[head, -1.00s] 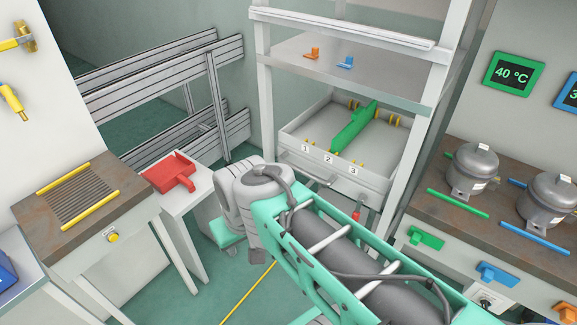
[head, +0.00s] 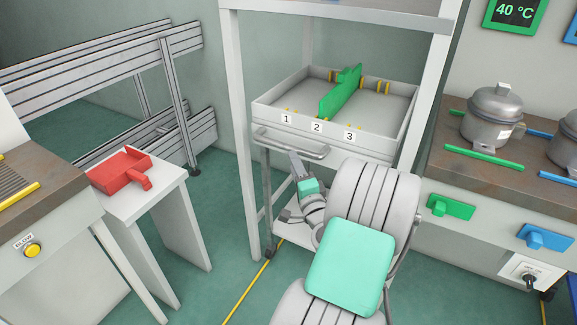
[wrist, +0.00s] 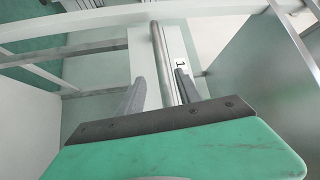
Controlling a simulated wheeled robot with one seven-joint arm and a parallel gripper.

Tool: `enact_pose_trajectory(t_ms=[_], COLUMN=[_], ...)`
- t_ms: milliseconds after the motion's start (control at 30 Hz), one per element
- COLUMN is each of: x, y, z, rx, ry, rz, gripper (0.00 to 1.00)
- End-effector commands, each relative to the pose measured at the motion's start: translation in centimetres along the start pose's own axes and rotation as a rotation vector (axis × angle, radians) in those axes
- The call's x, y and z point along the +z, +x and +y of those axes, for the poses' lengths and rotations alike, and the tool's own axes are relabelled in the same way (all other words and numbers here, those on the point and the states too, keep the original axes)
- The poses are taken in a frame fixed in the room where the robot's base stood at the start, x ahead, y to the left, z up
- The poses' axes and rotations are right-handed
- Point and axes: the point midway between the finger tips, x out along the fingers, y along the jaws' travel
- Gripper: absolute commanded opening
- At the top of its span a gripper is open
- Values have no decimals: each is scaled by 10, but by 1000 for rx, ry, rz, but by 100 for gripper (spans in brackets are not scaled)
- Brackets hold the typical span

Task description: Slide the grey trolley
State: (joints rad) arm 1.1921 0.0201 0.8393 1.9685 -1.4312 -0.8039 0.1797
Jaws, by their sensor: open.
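The grey trolley (head: 270,119) is a shallow tray on legs, with labels 1, 2 and 3 on its front wall and a green divider (head: 341,92) inside. A round metal handle (head: 290,147) runs along its front. My gripper (head: 295,160) is just below the handle's middle in the head view, partly hidden by my arm. In the wrist view, my gripper (wrist: 159,76) is open and the handle bar (wrist: 161,65) lies between its two fingers, with a gap on each side. Label 1 (wrist: 181,64) shows beside the right finger.
The white frame's post (head: 241,150) stands left of the trolley. A red dustpan-like part (head: 120,171) lies on a white stand at left. Green floor is open at front left.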

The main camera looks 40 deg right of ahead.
Motion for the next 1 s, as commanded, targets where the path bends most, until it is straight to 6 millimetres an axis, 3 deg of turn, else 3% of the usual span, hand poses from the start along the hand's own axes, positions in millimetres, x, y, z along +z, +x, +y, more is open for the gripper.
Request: enact_pose_trajectory(t_ms=[433, 733, 1000], x=[-4, -4, -4], y=[70, 76, 76], z=[-5, -3, -3], rx=[-4, -3, -3], ry=[2, 2, 2], rz=[7, 8, 8], gripper=[41, 41, 20])
